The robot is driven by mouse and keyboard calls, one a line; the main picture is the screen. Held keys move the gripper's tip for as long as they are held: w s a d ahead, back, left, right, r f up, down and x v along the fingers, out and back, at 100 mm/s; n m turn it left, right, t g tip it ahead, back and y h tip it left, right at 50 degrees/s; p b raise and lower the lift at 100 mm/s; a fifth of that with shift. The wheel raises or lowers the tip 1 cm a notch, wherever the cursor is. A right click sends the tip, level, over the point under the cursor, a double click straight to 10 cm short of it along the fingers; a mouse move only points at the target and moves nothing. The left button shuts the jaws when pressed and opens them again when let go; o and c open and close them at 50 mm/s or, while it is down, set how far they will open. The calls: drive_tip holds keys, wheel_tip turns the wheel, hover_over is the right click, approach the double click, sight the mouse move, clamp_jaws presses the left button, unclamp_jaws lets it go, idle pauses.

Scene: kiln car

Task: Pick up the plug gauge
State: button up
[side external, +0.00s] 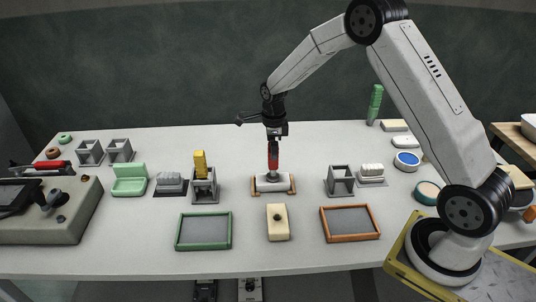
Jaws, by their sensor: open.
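An upright red piece with dark ends (273,155), which looks like the plug gauge, stands at the middle of the table. Its lower end meets a low white block with brown ends (268,188); I cannot tell whether it sits in or on the block. My dark gripper (276,132) is directly above the red piece, pointing down, with its jaws open. The jaw tips are small and dark, so I cannot tell whether they touch or surround the top of the red piece.
A yellow piece (200,163) stands in a grey holder to the left. An empty grey holder (340,180) is to the right. A green-framed tray (204,246), a cream block (278,223) and an orange-framed tray (350,237) lie in front. A tall green piece (375,103) stands behind right.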

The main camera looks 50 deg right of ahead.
sight(273, 164)
drive_tip(key=shift+f, duration=1.4)
clamp_jaws()
